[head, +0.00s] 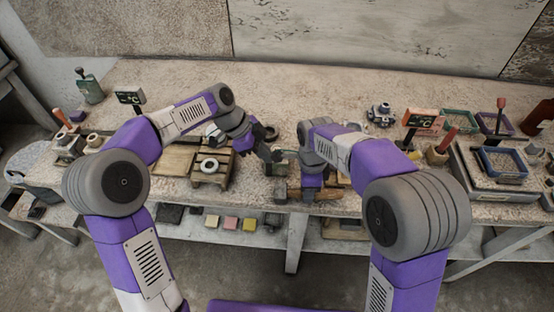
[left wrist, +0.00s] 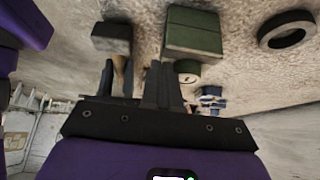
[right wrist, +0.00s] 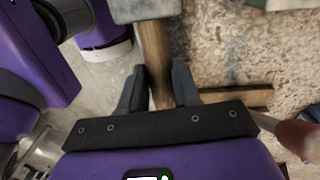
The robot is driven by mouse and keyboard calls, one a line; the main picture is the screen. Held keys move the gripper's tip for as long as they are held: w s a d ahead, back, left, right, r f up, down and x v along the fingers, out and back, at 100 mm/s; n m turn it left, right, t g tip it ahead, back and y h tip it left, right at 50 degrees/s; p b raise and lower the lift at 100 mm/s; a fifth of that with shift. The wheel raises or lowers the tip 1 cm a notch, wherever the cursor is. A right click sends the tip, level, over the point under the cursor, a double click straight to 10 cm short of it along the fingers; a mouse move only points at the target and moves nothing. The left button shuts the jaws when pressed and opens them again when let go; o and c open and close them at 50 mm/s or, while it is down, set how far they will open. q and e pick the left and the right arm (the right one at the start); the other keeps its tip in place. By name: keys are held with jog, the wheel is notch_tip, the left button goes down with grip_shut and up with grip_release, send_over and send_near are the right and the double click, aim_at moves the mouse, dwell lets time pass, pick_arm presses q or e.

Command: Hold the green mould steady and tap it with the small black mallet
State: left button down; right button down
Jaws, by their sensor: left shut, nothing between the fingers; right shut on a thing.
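The green mould (head: 286,154) is a small green block on the worktable, just past my left fingertips in the head view. It shows large in the left wrist view (left wrist: 193,35), and a green edge shows at the top of the right wrist view (right wrist: 282,4). My left gripper (head: 272,155) is shut and empty close beside the mould; contact cannot be told. My right gripper (right wrist: 158,82) is shut on the wooden handle of the mallet (right wrist: 154,45). The mallet's dark grey head (head: 275,193) is near the table's front edge, nearer me than the mould.
A wooden stand with a pale ring (head: 209,166) sits left of the mould. A dark ring (head: 271,132) lies behind it. Blue trays (head: 502,162) and tools crowd the right side. The back of the table is mostly clear.

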jog(key=shift+w, duration=0.1)
jog(key=w, duration=0.4)
jog(key=shift+s, duration=2)
jog(key=shift+s, duration=0.1)
pick_arm(q)
jog(key=v, duration=0.7)
dwell(1.1)
jog(key=shift+r, duration=0.15)
